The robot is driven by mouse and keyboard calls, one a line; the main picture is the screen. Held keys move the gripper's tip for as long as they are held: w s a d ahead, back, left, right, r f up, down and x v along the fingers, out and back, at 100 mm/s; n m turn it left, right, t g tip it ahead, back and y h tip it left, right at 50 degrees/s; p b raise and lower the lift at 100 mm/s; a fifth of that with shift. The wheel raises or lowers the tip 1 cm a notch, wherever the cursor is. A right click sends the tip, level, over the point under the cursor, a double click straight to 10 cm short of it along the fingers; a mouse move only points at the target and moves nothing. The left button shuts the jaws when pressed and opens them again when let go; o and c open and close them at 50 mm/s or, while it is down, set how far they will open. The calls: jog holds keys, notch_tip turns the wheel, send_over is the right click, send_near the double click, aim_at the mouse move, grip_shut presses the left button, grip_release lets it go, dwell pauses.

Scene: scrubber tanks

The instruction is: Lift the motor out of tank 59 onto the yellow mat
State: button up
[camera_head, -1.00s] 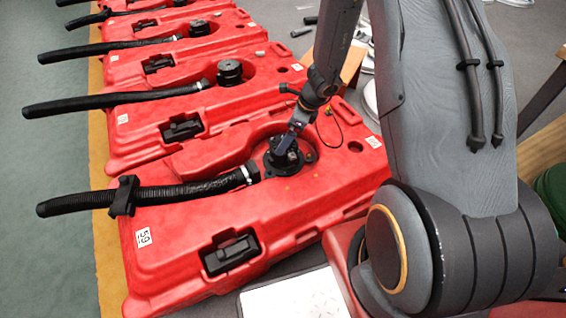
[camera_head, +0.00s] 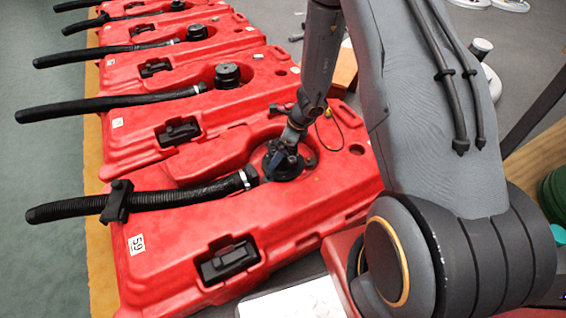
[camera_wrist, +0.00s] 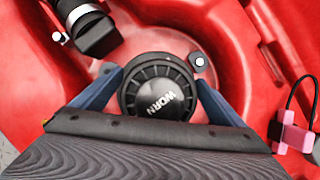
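Tank 59 (camera_head: 165,245) is the nearest red tank, with the label "59" (camera_head: 137,244) on its left end. My gripper (camera_head: 285,160) is down at the motor. In the wrist view its two blue fingers (camera_wrist: 155,82) stand on either side of the cap, very close to it, with a thin gap at the left. The motor's lower part is hidden. No yellow mat is clearly in view; only a yellow floor strip (camera_head: 93,200) runs along the tanks' left ends.
A ribbed black hose (camera_head: 200,192) joins the recess at the motor's left. A pink connector (camera_wrist: 293,137) on a black cable lies beside the recess. More red tanks (camera_head: 140,135) with hoses stand in a row behind. A white panel (camera_head: 295,303) lies in front.

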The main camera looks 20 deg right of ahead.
jog(key=c, duration=1.1)
jog(key=shift+r, duration=0.15)
notch_tip(320, 180, up, 10)
jog(key=p, duration=0.4)
jog(key=shift+r+p, duration=1.05)
jog(key=shift+p, duration=0.2)
dwell(0.5)
jog(key=shift+r+p, duration=2.4)
jog(key=shift+p, duration=0.1)
